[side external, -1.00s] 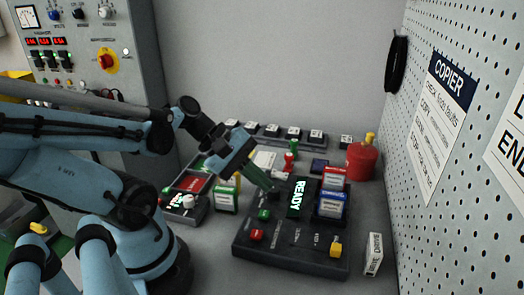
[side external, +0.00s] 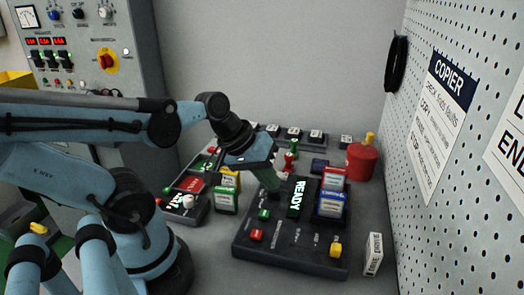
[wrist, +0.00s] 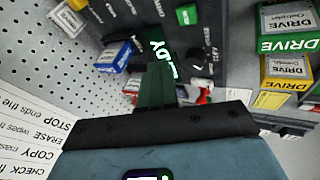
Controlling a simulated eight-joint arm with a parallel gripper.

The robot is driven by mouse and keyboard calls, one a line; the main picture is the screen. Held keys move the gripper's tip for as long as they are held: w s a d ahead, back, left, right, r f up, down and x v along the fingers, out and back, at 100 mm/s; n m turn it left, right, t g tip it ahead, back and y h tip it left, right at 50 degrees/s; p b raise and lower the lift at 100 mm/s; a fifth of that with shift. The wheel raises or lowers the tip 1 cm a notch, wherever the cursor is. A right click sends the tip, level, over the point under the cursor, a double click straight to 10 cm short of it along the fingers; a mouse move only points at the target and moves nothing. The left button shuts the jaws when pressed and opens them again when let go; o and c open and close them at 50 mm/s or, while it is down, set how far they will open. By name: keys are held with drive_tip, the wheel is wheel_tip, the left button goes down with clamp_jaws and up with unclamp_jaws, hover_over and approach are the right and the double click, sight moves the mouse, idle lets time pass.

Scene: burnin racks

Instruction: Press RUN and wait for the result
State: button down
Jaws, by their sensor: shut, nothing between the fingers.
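A dark control box (side external: 285,256) lies on the bench, with a lit READY display (side external: 297,197) in green-white letters. It has a green button (side external: 264,214), a red button (side external: 256,235) and a yellow one (side external: 336,250); their labels are too small to read, so I cannot tell which is RUN. My gripper (side external: 273,187) is shut and empty, pointing down over the box's back left, left of the display. In the wrist view my gripper (wrist: 157,66) partly covers the display (wrist: 155,47); the green button (wrist: 187,15) is beyond it.
Red and blue labelled cartridges (side external: 331,204) stand on the box's right. A red canister (side external: 361,161) is behind. A white box (side external: 373,254) stands near the pegboard (side external: 440,160).

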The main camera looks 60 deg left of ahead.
drive_tip(key=r+m, duration=0.1)
drive_tip(key=m, duration=0.1)
drive_tip(key=w+m+y, duration=0.1)
drive_tip(key=m, duration=0.2)
drive_tip(key=w+d+r+m+t, duration=0.1)
drive_tip(key=m, duration=0.1)
drive_tip(key=shift+w+r+y, duration=0.15)
drive_tip(key=shift+r+y, duration=0.15)
drive_tip(key=shift+y, duration=0.1)
wheel_tip(320, 180, up, 6)
drive_tip(key=f+n+g, duration=0.1)
drive_tip(key=n+g, duration=0.6)
drive_tip(key=n, duration=0.2)
hover_over(265, 212)
drive_tip(key=shift+r, duration=0.25)
drive_tip(key=shift+f, duration=0.15)
drive_tip(key=shift+f, duration=6.85)
